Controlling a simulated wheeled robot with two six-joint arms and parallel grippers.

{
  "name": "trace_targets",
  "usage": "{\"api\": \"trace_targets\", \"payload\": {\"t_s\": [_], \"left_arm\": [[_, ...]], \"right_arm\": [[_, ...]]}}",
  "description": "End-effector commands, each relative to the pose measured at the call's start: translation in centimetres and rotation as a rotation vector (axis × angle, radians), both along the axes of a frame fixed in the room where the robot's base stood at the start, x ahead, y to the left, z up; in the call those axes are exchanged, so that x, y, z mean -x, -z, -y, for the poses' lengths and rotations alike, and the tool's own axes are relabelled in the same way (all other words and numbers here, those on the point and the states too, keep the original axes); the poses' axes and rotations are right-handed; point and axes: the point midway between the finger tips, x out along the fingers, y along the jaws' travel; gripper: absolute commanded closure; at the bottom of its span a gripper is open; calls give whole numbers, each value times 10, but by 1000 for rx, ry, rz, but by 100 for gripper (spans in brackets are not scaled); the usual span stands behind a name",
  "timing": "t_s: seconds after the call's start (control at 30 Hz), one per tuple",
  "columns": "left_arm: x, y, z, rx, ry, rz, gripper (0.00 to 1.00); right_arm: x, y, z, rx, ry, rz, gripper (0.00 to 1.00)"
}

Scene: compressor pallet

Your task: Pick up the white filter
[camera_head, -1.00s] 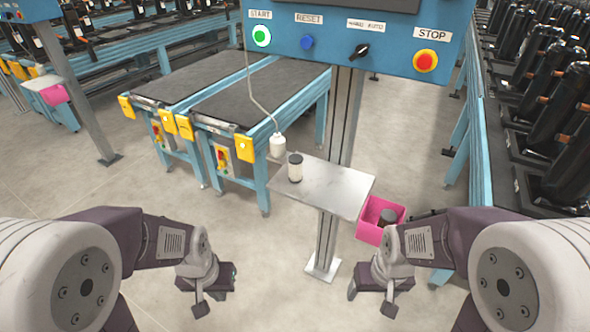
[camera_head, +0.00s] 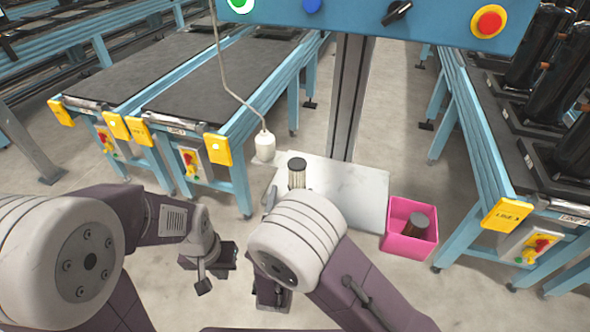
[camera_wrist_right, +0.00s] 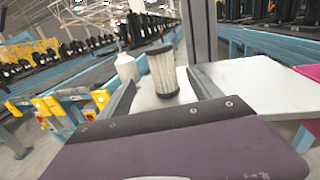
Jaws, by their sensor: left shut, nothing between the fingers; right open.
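The white filter (camera_head: 297,173), a pale ribbed cylinder with a dark cap, stands upright on a light metal shelf (camera_head: 355,190). My right arm partly covers its lower part in the head view. In the right wrist view the filter (camera_wrist_right: 163,74) stands ahead, lined up with the gap between the fingers of my right gripper (camera_wrist_right: 163,88). This gripper is open and empty; whether the filter is between the fingertips or beyond them is unclear. My left gripper (camera_head: 203,285) is shut and empty at the lower left, away from the shelf.
A white bottle-like pendant (camera_head: 265,147) hangs on a cable left of the filter, close to it. A pink bin (camera_head: 397,245) holding a dark cylinder (camera_head: 417,224) is right of the shelf. A post (camera_head: 347,100) and blue control panel (camera_head: 430,22) stand behind. The shelf's right side is clear.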

Motion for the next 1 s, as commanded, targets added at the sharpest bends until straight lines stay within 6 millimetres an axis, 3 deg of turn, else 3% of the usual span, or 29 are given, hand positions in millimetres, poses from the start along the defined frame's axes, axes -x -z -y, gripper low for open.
{"api": "trace_targets", "payload": {"t_s": [0.1, 0.3, 0.5, 0.77, 1.0], "left_arm": [[0, -1, 0, 0, 0, 0, 100], [0, -4, 0, 0, 0, 0, 100], [0, -4, 0, 0, 0, 0, 100], [0, -8, 0, 0, 0, 0, 100], [0, -8, 0, 0, 0, 0, 100]], "right_arm": [[-4, -1, 0, 0, -1, 1, 26], [-34, -1, 5, -2, 3, 0, 26], [-44, -1, 7, -1, 3, -1, 26], [-86, 0, 13, -3, 4, -1, 26], [-90, 0, 13, -1, 2, -1, 26]]}}
